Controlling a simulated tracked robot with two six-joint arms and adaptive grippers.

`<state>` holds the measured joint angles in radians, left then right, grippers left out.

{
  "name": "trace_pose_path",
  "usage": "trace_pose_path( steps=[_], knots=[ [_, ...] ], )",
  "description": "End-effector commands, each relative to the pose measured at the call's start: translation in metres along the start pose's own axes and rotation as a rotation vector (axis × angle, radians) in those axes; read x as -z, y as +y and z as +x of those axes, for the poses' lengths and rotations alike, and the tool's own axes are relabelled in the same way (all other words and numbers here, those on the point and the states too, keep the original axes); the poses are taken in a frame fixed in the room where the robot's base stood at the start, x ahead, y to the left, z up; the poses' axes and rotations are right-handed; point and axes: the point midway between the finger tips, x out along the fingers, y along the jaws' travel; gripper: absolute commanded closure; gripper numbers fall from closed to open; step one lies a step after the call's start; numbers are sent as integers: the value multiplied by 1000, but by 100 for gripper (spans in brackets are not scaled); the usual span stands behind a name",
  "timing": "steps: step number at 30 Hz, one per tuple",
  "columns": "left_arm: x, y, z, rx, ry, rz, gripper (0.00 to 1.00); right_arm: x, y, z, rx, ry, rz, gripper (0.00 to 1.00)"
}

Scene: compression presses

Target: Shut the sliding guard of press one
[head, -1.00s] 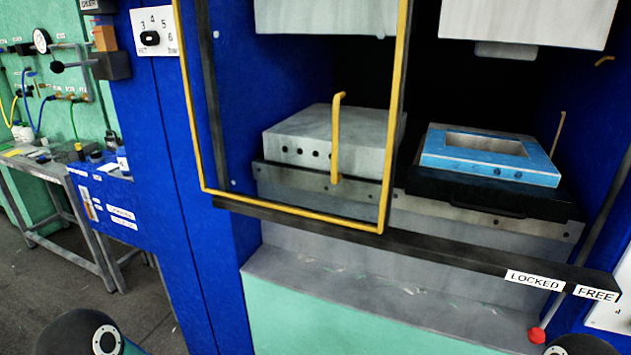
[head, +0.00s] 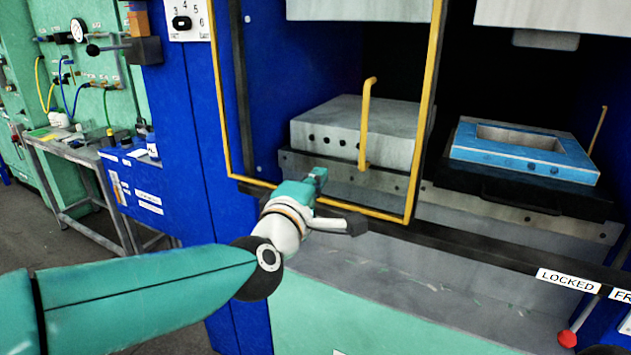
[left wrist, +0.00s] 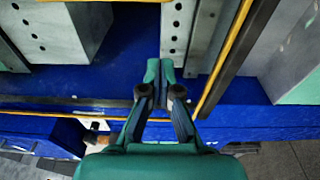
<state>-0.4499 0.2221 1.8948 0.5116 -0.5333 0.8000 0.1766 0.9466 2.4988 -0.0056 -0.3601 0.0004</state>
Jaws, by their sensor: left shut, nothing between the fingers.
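The sliding guard (head: 417,170) is a clear panel in a yellow frame. It stands in front of the left part of the press opening, and the right part is uncovered. A yellow upright handle (head: 366,125) is on the guard, right of its middle. My left gripper (head: 318,176) is in front of the guard's lower left part, left of and below the handle, apart from it. Its fingertips (left wrist: 160,72) are together with nothing between them. In the left wrist view a yellow frame bar (left wrist: 223,60) runs right of the fingers. My right gripper is not in view.
A blue mould (head: 525,150) and a grey block (head: 350,130) sit inside the press. A dark rail (head: 490,250) runs below the guard, with LOCKED and FREE labels and a red-knobbed lever (head: 568,339) at right. A side bench (head: 75,150) stands at left.

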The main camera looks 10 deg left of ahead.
Motion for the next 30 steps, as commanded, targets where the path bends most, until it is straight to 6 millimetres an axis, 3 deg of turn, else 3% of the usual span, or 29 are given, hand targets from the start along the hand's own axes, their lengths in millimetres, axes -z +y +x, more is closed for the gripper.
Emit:
trace_pose_path(
  steps=[12,19,30],
  knots=[
    [0,1,84,4,0,5,100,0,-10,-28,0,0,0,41],
    [-32,0,69,4,-3,4,100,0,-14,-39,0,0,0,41],
    [-38,-2,66,3,0,5,100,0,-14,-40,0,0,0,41]
  ],
)
